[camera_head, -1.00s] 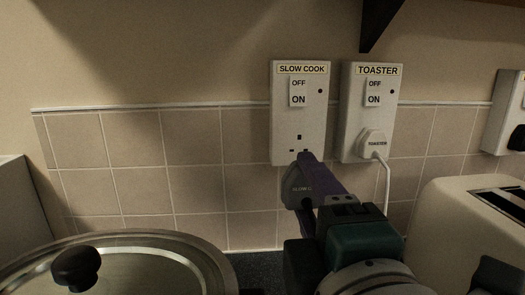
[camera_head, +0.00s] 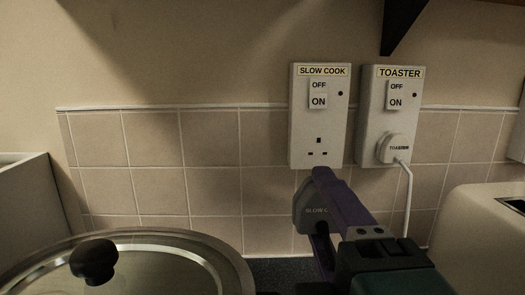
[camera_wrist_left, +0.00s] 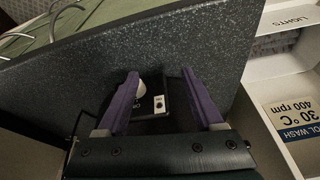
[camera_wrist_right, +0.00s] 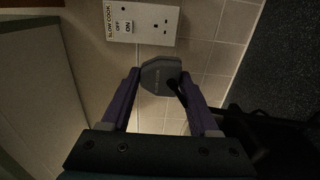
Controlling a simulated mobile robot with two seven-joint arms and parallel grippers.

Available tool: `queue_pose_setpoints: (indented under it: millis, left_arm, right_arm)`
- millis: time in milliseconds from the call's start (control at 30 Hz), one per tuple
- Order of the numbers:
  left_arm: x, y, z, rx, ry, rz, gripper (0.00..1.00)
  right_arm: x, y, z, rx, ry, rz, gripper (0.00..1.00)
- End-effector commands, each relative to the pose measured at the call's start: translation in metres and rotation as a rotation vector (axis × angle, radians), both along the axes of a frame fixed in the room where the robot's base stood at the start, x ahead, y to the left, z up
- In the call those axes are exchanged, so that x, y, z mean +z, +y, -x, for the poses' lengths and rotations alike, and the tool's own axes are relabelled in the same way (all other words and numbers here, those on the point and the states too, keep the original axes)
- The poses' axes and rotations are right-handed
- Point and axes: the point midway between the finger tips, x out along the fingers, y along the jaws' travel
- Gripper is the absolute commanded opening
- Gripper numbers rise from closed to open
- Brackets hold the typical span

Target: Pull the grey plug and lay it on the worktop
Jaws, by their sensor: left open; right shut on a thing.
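My right gripper (camera_head: 318,190) is shut on the grey plug (camera_head: 310,210), held in front of the tiles below the slow cook socket (camera_head: 319,125). The socket's holes are bare and the plug is apart from it. In the right wrist view, the plug (camera_wrist_right: 160,74) sits between the purple fingers, with a dark cord at its right. The worktop (camera_head: 275,270) shows as a dark speckled strip. In the left wrist view, my left gripper (camera_wrist_left: 160,78) is open, with its fingers apart near the worktop's edge (camera_wrist_left: 190,40). It is outside the head view.
The toaster socket (camera_head: 390,110) holds a white plug (camera_head: 391,149) with a hanging cord. A dark bracket (camera_head: 400,25) hangs above.

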Motion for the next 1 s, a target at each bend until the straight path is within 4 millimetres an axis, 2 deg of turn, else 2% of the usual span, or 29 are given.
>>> queue_pose_setpoints:
  millis: [1000]
  left_arm:
    - [-0.012,0.002,0.000,-0.004,0.000,-0.007,0.68]
  right_arm:
    - [-0.089,0.000,-0.001,0.000,0.188,0.000,0.00]
